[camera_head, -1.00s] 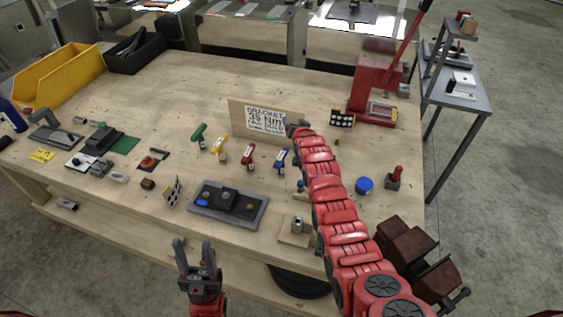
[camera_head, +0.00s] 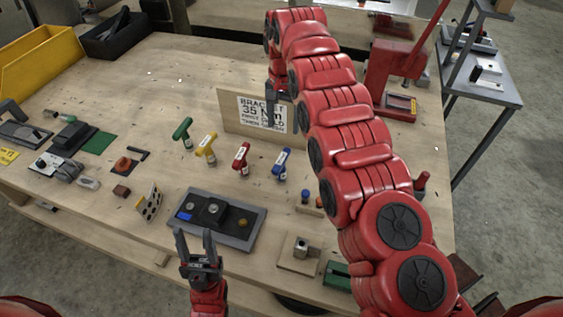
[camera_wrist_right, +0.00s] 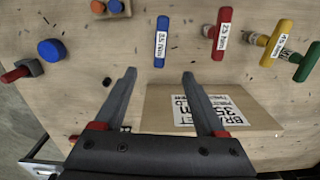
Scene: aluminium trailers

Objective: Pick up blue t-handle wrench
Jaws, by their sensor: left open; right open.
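The blue t-handle wrench (camera_head: 282,160) stands on the wooden bench at the right end of a row of coloured t-handles. In the right wrist view the blue wrench (camera_wrist_right: 161,42) carries a white label and lies just beyond the fingertips, centred between them. My left gripper (camera_head: 195,238) is open and empty at the bench's front edge.
Red (camera_head: 241,157), yellow (camera_head: 206,148) and green (camera_head: 182,132) t-handles stand left of the blue one. The bracket sign (camera_head: 232,112) stands behind them. A grey fixture plate (camera_head: 240,240) lies in front. A blue round cap (camera_wrist_right: 51,50) lies beside the row.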

